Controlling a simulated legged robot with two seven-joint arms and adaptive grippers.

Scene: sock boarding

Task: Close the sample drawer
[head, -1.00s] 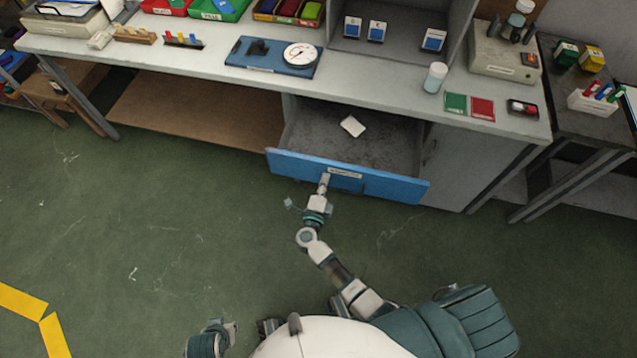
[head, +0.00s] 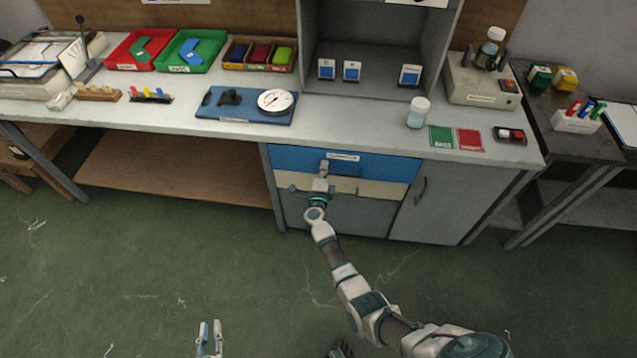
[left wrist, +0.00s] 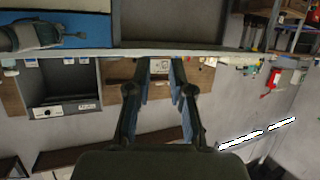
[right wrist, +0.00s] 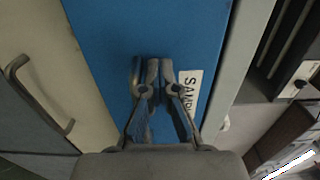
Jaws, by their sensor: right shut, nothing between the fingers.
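The sample drawer's blue front (head: 385,166) sits under the counter edge and looks flush with the cabinet; the drawer's inside is hidden. Its white label (head: 343,157) is near the top, and in the right wrist view the label (right wrist: 189,100) starts "SAMPL". My right gripper (head: 323,168) is shut and empty, with its tips at the blue front (right wrist: 105,30) beside the label. I cannot tell whether the tips touch the front or its handle. My left gripper (head: 210,330) is low and away from the drawer; its fingers are apart and empty in the left wrist view (left wrist: 164,66).
A cream drawer front (head: 385,189) lies below the blue one, with a grey cabinet door (head: 435,205) to the right. The counter (head: 350,125) above holds a white-lidded jar (head: 418,112), a blue board with a dial (head: 245,115) and trays. The green floor (head: 150,270) is clear.

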